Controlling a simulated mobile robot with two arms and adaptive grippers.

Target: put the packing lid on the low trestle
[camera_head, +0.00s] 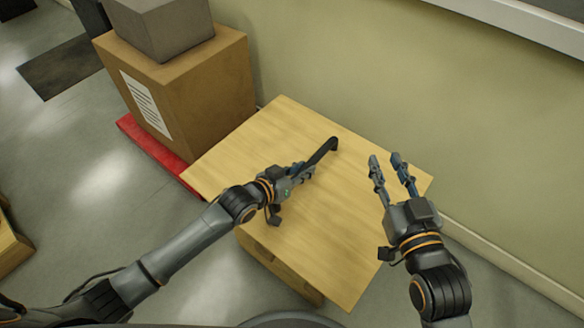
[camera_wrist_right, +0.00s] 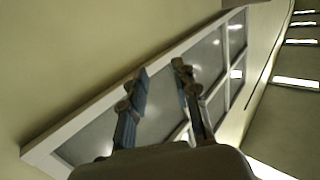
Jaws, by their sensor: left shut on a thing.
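A pale, flat wooden board (camera_head: 300,240), which looks like the packing lid, lies level on a wooden body (camera_head: 270,262) that shows below its front edge. My left gripper (camera_head: 304,170) is over the middle of the board, shut on a dark bar (camera_head: 323,151) with a bent end. The bar's near part is hidden by the fingers. I cannot tell whether it touches the board. My right gripper (camera_head: 385,165) is open and empty over the board's right part; its spread fingers also show in the right wrist view (camera_wrist_right: 160,78). I cannot identify the low trestle.
A cardboard box (camera_head: 205,85) with a grey box (camera_head: 160,25) on top stands at the back left, on a red base (camera_head: 155,155). A wall (camera_head: 380,80) runs close behind the board. Grey floor (camera_head: 80,150) is free at left. A wooden edge (camera_head: 10,245) shows at far left.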

